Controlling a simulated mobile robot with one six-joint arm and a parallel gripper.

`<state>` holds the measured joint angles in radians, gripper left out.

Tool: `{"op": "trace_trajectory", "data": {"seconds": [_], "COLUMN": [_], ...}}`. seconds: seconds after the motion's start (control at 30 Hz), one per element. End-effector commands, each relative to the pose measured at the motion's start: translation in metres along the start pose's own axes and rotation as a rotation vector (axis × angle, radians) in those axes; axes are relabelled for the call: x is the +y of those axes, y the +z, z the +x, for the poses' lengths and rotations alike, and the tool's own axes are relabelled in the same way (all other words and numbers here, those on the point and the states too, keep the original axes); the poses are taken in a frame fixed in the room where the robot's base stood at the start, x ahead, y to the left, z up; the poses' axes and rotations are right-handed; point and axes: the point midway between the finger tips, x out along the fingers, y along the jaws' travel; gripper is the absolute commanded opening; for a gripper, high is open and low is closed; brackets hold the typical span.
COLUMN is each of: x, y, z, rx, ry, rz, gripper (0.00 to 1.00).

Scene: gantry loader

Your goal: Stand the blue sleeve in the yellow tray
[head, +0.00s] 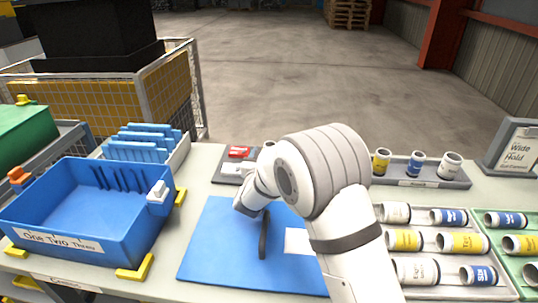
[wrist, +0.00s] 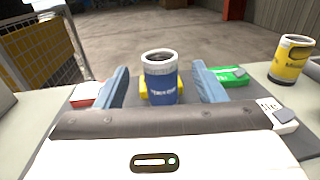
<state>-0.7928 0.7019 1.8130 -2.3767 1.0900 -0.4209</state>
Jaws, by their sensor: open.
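A blue sleeve (wrist: 161,84) with a white rim stands upright in the middle of the wrist view. The yellow tray (wrist: 144,84) shows at both sides of its lower part, and the sleeve appears to stand in it. Its foot is hidden behind my gripper body. My gripper (wrist: 161,88) is open, one blue finger on each side of the sleeve, with visible gaps. In the head view my arm hides most of the sleeve and the yellow tray.
A red tray (wrist: 88,94) and a green tray (wrist: 230,75) flank the yellow one. A rack (head: 426,178) at right holds several upright sleeves. Compartment trays (head: 440,291) with lying sleeves are nearer. A blue bin (head: 100,218) stands left. The blue mat (head: 215,245) is largely clear.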

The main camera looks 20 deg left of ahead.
Motion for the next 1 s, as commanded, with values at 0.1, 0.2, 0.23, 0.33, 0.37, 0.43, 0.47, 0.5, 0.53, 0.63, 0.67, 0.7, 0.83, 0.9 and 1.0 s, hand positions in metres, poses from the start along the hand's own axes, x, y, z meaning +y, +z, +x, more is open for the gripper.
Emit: {"op": "trace_trajectory", "data": {"seconds": [0.1,0.2,0.23,0.33,0.37,0.43,0.47,0.5,0.53,0.63,0.67,0.7,0.83,0.9,1.0], "x": [0.000,0.001,0.001,0.001,0.001,0.002,0.002,0.002,0.002,0.002,0.002,0.002,0.002,0.002,0.003], "y": [0.000,0.001,0.001,0.001,0.001,0.000,0.000,0.001,0.001,0.001,0.001,0.001,0.001,0.001,0.001], "z": [0.014,0.026,0.031,0.047,0.051,0.057,0.059,0.061,0.061,0.061,0.061,0.061,0.061,0.061,0.061], "rx": [-0.001,-0.001,-0.001,0.000,-0.001,0.001,0.001,0.000,0.000,0.001,0.001,0.001,0.001,0.001,0.001], "ry": [-0.001,0.000,0.000,0.000,0.000,0.001,0.002,0.002,0.002,0.003,0.003,0.003,0.003,0.003,0.003], "rz": [0.001,0.002,0.003,0.002,0.003,0.002,0.003,0.003,0.003,0.003,0.003,0.003,0.003,0.003,0.003], "gripper": [0.63,0.63,0.63,0.63,0.63,0.63,0.63,0.63,0.63,0.63,0.63,0.63,0.54,0.49,0.41]}}
